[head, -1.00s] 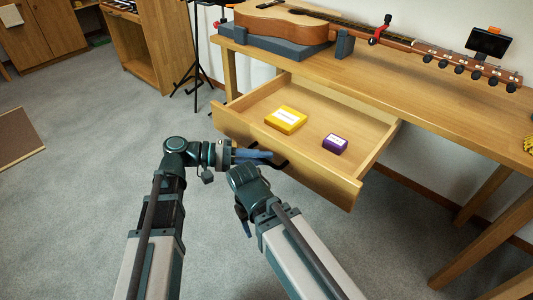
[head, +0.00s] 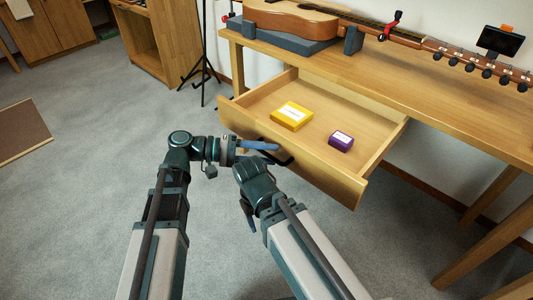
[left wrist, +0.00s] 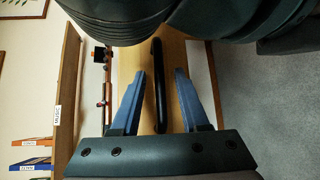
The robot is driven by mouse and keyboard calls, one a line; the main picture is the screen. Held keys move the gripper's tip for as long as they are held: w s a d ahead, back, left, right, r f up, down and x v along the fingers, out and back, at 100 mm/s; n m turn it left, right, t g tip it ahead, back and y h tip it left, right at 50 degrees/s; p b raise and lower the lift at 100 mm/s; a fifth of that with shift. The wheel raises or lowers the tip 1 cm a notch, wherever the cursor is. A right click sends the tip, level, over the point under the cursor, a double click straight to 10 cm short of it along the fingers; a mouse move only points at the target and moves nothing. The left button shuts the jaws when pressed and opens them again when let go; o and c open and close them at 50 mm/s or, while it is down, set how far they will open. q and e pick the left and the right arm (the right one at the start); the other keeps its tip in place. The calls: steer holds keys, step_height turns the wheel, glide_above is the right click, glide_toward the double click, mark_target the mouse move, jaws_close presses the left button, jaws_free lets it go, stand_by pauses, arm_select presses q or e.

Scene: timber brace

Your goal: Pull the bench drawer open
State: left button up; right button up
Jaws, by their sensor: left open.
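The bench drawer (head: 292,153) stands well out from under the wooden bench top (head: 420,98), and its inside shows. Its black bar handle (head: 283,160) is on the front panel, partly hidden by my left gripper (head: 270,148). In the left wrist view the handle (left wrist: 158,100) runs between the two blue fingers of my left gripper (left wrist: 160,76). These fingers are open, with a gap on each side of the handle. My right gripper (head: 248,214) hangs low beside the left one, mostly hidden behind its own arm; its jaws cannot be made out.
A yellow box (head: 291,116) and a purple box (head: 341,141) lie in the drawer. A guitar (head: 290,18) rests on a grey support on the bench. A black tripod stand (head: 203,72) is left of the bench.

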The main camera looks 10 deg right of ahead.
arm_select(q)
steer(key=w+a+r+p, duration=0.1)
steer(key=a+r+p, duration=0.1)
steer(key=a, duration=1.1)
steer(key=shift+w+a, duration=0.2)
steer(key=shift+w, duration=0.2)
